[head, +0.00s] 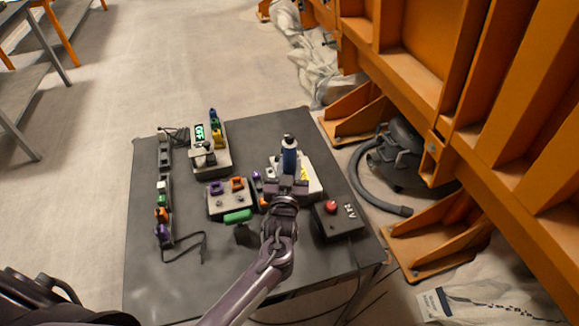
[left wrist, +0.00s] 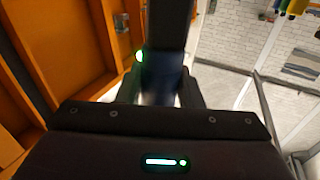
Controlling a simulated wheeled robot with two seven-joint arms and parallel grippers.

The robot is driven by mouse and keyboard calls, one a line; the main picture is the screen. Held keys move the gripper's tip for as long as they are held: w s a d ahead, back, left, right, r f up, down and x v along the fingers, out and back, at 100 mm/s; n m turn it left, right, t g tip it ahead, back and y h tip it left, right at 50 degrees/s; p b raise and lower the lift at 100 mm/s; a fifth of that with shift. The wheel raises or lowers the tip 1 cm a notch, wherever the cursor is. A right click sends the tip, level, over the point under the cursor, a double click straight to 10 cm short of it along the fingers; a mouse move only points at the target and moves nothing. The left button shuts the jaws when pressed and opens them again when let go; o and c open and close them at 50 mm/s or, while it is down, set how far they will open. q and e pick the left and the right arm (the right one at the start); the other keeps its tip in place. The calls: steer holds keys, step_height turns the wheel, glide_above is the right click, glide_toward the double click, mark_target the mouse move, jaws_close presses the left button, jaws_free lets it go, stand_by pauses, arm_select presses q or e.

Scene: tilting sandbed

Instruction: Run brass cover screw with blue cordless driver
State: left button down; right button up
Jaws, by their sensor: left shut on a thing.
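The blue cordless driver (head: 290,157) stands roughly upright over a light-coloured box (head: 312,184) at the right of the dark table. My left gripper (head: 288,183) is shut on the driver. In the left wrist view the driver (left wrist: 162,75) is a dark blurred body between the fingers, with a small green light beside it. The brass cover screw cannot be made out; the gripper and driver cover much of the box. My right gripper is not in view.
On the table (head: 290,265) are a control box with a red button (head: 331,207), a grey box with coloured parts (head: 228,198), a unit with a green display (head: 199,132) and a power strip (head: 163,195). An orange steel frame (head: 420,80) stands close on the right. The table's front is mostly bare.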

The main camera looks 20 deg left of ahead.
mark_target(288, 156)
arm_select(q)
step_height(288, 156, up, 6)
steer(key=p, duration=0.5)
steer(key=shift+p, duration=0.3)
stand_by(0.3)
